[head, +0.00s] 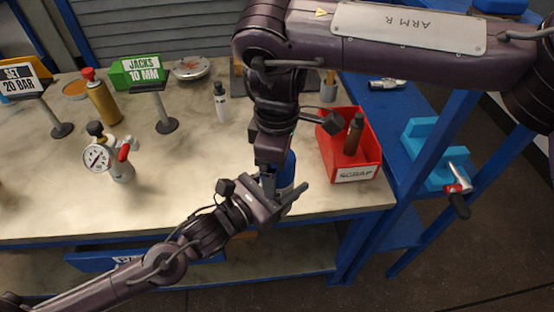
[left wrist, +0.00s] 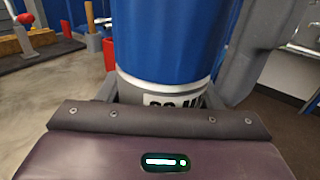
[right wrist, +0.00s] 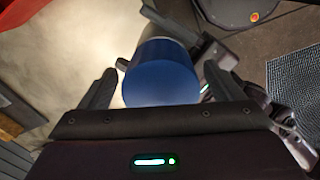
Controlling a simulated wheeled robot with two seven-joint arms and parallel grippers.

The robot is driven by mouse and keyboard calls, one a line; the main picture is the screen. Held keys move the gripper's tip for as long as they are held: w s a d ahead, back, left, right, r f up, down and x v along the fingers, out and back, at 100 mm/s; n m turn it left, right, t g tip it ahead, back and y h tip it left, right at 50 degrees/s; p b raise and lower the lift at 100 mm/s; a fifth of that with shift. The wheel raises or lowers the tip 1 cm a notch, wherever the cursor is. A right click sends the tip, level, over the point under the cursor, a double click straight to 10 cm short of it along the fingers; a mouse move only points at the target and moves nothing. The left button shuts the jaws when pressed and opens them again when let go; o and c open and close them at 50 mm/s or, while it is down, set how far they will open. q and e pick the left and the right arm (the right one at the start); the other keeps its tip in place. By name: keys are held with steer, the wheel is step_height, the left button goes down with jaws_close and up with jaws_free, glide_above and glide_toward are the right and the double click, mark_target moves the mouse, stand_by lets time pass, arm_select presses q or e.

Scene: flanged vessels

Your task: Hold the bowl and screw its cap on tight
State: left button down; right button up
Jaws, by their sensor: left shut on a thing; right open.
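The bowl with its cap shows as an upright blue cylinder (head: 289,172) near the front edge of the bench. In the left wrist view its blue wall (left wrist: 170,40) ends in a pale rim above a white label with dark letters. My left gripper (head: 284,193) is shut on the lower part, one grey finger on each side. My right gripper (head: 271,170) points down from above, open. In the right wrist view the round blue top (right wrist: 161,78) lies between its spread fingers, with gaps on both sides.
A red SCRAP bin (head: 366,163) holding a dark bottle stands close on the right. The bench between is clear.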

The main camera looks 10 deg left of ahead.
arm_select(q)
steer(key=shift+r, duration=0.1)
arm_select(e)
step_height(320, 180, up, 12)
stand_by(0.4)
steer(key=shift+w, duration=0.1)
stand_by(0.4)
